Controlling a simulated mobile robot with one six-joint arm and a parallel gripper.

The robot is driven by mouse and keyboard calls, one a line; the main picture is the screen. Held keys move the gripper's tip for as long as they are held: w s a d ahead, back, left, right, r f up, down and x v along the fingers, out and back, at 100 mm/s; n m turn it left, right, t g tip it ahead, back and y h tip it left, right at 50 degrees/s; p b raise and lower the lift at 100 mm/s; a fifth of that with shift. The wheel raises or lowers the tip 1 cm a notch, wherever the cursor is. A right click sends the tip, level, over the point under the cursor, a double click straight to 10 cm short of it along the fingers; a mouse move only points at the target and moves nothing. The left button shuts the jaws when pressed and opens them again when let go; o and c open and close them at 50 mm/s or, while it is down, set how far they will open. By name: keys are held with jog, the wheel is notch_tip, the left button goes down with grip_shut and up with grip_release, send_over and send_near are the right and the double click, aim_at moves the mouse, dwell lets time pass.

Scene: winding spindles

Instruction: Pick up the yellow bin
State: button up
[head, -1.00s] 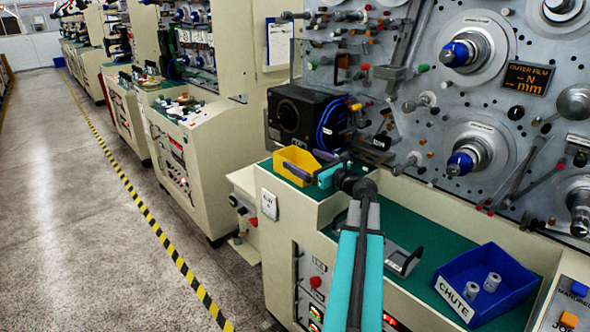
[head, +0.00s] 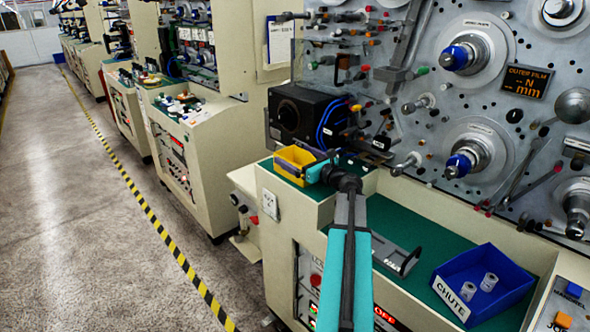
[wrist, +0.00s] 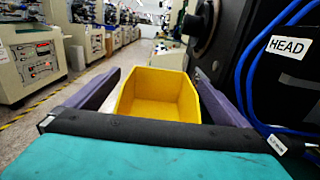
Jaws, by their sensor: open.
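The yellow bin (head: 293,163) stands on the green top at the left end of the machine ledge in the head view. In the wrist view the empty yellow bin (wrist: 158,97) sits ahead, in the middle of the picture. My gripper (wrist: 158,84) is open, with one purple finger to the left of the bin and one to the right. The fingers reach along the bin's near part; I cannot tell whether either touches it. In the head view my gripper (head: 306,168) partly hides the bin's right side.
A black motor box (head: 301,115) with blue cables is close behind the bin; it is at the right in the wrist view. A grey holder (head: 398,258) and a blue CHUTE bin (head: 484,283) with two white spools stand on the green ledge to the right.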

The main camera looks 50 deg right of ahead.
jog(key=c, duration=1.2)
jog(key=shift+o, duration=0.2)
jog(key=shift+r, duration=0.2)
jog(key=shift+r+b, duration=0.55)
jog(key=shift+r, duration=0.85)
jog(key=s+a+r+b, duration=0.1)
jog(key=s+a+b, duration=0.9)
jog(key=b, duration=0.6)
jog(key=shift+s+r, duration=0.3)
jog(key=shift+s, duration=0.75)
